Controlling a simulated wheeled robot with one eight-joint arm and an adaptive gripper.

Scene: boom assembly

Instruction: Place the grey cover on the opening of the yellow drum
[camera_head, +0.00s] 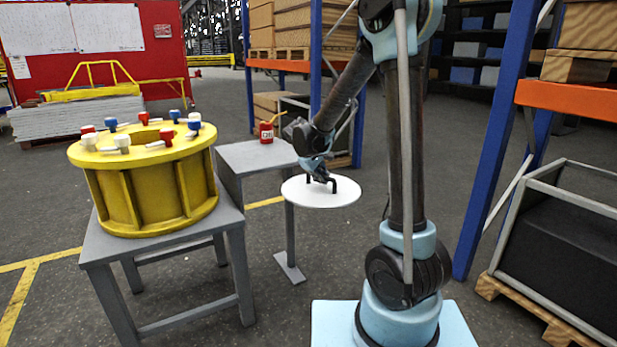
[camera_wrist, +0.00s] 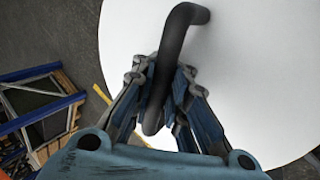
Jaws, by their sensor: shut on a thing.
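The grey cover (camera_head: 335,193) is a flat, pale round disc with a dark bent handle on top. My gripper (camera_head: 318,172) is shut on that handle and holds the cover about level in the air, right of the small grey table. In the wrist view the cover (camera_wrist: 255,75) fills the right side, and my gripper's fingers (camera_wrist: 165,85) close around the handle (camera_wrist: 180,35). The yellow drum (camera_head: 150,195) stands upright on a grey table at the left. Its round opening (camera_head: 143,135) is in the middle of its top, apart from the cover.
Several red, blue and white capped pieces (camera_head: 165,136) stand around the drum's top rim. A red oil can (camera_head: 267,132) stands on the small grey table (camera_head: 250,155) between drum and cover. A shelf with blue posts (camera_head: 490,150) rises at the right.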

